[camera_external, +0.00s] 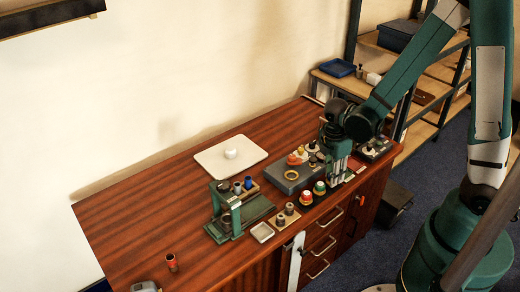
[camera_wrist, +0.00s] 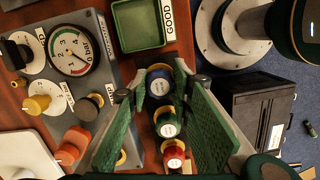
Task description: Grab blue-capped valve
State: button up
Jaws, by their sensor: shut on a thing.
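The blue-capped valve (camera_wrist: 160,84) shows in the wrist view between the green pads of my gripper (camera_wrist: 162,88), near the fingertips. My gripper is shut on it. A green-capped valve (camera_wrist: 167,125) and a red-capped valve (camera_wrist: 174,160) stand in line with it, lower in the wrist view. In the external view my gripper (camera_external: 338,172) points down at the table's front edge, right of the green-capped valve (camera_external: 320,187) and the red-capped valve (camera_external: 306,198). The blue-capped valve is hidden behind my fingers there.
A grey panel (camera_external: 291,173) with a gauge (camera_wrist: 70,50) and coloured knobs lies beside the valves. A green tray marked GOOD (camera_wrist: 139,27) is near the fingertips. A green stand (camera_external: 224,213) and a white plate (camera_external: 218,167) are farther left. The table's left part is mostly clear.

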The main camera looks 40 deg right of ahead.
jog(key=shift+r+p, duration=1.45)
jog(key=shift+r, duration=3.4)
jog(key=shift+w, duration=0.1)
